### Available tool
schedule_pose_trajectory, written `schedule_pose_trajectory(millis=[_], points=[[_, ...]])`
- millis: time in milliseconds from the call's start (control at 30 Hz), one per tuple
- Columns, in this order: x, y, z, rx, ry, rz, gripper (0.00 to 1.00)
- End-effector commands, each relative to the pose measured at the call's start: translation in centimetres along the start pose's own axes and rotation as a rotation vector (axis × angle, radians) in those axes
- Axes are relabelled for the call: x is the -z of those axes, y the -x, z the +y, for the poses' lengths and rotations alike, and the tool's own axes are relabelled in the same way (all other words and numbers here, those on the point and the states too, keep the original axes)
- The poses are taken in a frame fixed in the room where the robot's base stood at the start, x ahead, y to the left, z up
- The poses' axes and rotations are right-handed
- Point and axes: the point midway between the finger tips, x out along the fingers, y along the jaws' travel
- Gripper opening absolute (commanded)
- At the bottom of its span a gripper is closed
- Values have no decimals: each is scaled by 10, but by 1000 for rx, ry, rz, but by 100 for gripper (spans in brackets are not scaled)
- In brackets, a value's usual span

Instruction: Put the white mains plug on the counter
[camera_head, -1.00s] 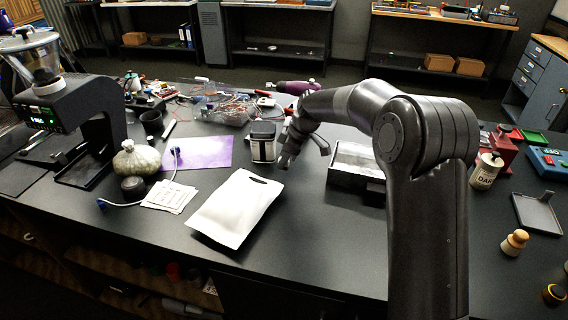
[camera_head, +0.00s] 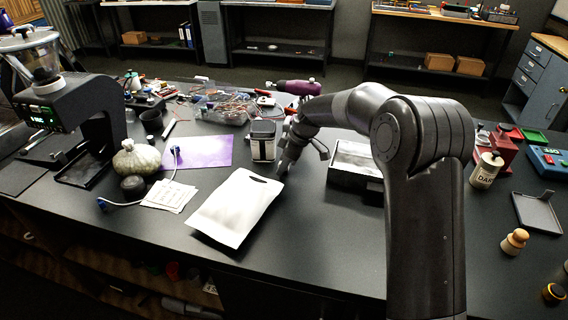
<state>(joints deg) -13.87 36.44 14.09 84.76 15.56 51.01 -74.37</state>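I cannot make out a white mains plug for certain in this view. A white cable (camera_head: 127,205) runs over the counter (camera_head: 330,235), from a blue end (camera_head: 103,204) at the left to a small dark blue piece on a purple sheet (camera_head: 205,152). My gripper (camera_head: 282,172) points down over the counter, just right of the top of a white pouch (camera_head: 235,208) and below a small black and white container (camera_head: 263,141). The fingers are small and dark, seen from behind my arm. I cannot tell whether they are apart or hold anything.
An open grey box (camera_head: 352,160) lies right of my gripper, partly behind my arm. Tangled wires and a purple tool (camera_head: 292,88) lie behind it. A grinder (camera_head: 60,105) stands at the left. The counter's front middle is clear.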

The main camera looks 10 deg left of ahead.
Motion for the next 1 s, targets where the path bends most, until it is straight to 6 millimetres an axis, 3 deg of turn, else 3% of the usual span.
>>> schedule_pose_trajectory(millis=[167,600,800,1000], points=[[1,18,1,-4,0,1,38],[1,105,1,-4,0,1,38],[1,121,0,0,0,0,38],[0,123,-1,-1,-2,-1,38]])
